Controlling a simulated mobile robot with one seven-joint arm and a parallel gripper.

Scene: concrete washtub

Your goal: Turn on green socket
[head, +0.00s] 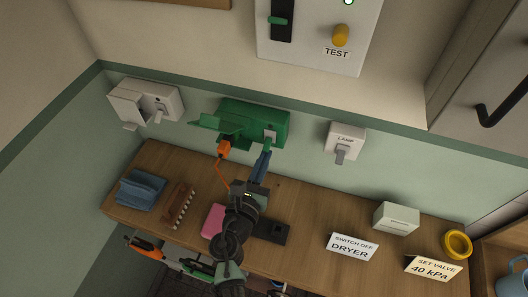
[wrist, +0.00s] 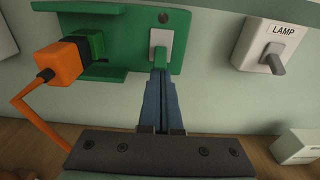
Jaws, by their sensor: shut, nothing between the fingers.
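The green socket (head: 242,122) is mounted on the wall above the wooden bench, its flap raised. In the wrist view the green socket (wrist: 116,44) fills the upper left. An orange plug (wrist: 60,62) with an orange cord sits in its left part. A grey switch lever (wrist: 160,52) is on its right part, with a small dark dot above it. My gripper (wrist: 160,74) is shut and empty, its blue fingertips at the lower end of this lever, seemingly touching it. In the head view my gripper (head: 266,153) reaches up to the socket from below.
A white LAMP switch (head: 345,141) is on the wall to the right, a white socket (head: 146,103) to the left. A panel marked TEST (head: 319,38) is above.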

